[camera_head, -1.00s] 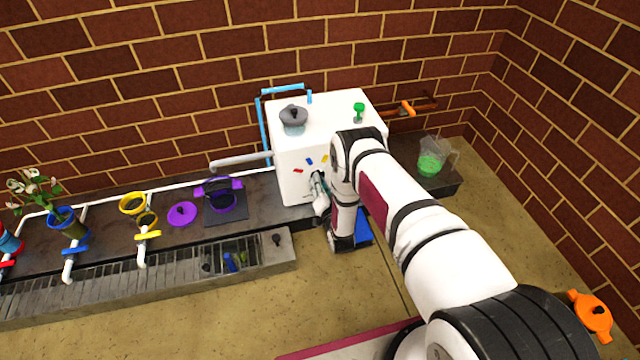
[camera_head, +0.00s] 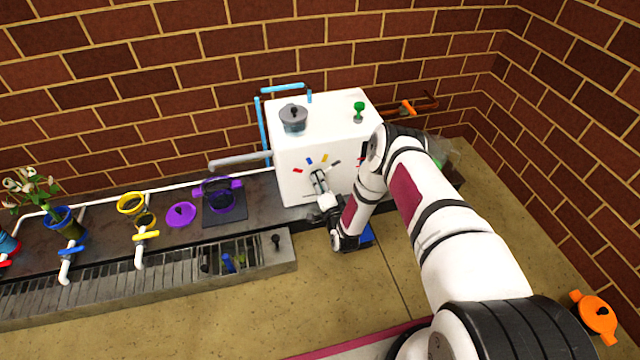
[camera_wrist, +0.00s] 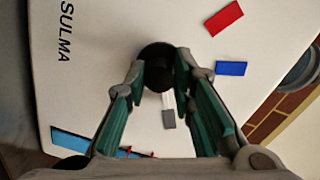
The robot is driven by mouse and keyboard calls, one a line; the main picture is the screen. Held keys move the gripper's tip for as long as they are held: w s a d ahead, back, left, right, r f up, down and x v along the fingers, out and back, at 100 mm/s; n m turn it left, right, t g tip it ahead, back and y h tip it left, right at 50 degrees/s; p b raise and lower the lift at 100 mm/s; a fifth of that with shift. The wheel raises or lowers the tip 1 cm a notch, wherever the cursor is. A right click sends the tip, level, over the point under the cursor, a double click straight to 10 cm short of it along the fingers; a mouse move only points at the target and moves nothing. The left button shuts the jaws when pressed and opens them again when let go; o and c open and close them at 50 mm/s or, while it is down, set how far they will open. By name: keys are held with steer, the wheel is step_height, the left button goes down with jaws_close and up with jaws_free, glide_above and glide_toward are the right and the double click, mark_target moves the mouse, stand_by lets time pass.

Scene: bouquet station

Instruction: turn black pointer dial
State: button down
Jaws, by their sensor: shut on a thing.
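The black pointer dial (camera_wrist: 154,54) is on the white face of a box-shaped machine (camera_head: 292,186). In the wrist view my gripper (camera_wrist: 161,76) has one finger on each side of the dial's knob and is shut on it. A short pale strip shows below the knob, in line with a grey mark (camera_wrist: 169,119). In the head view my gripper (camera_head: 318,178) is at the machine's front, and it hides most of the dial.
A lidded pot (camera_head: 293,121) and a green knob (camera_head: 359,111) are on the machine's top. A light-blue pipe (camera_head: 264,130) runs behind its left side. Purple, yellow and blue station parts line the counter to the left.

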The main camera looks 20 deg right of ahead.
steer(key=shift+w+r, duration=0.15)
steer(key=shift+w, duration=0.05)
steer(key=c, duration=1.4)
jaws_free()
steer(key=shift+o, duration=0.2)
steer(key=shift+s, duration=0.15)
steer(key=s, duration=1.2)
steer(key=shift+d+r, duration=0.25)
steer(key=shift+w, duration=0.15)
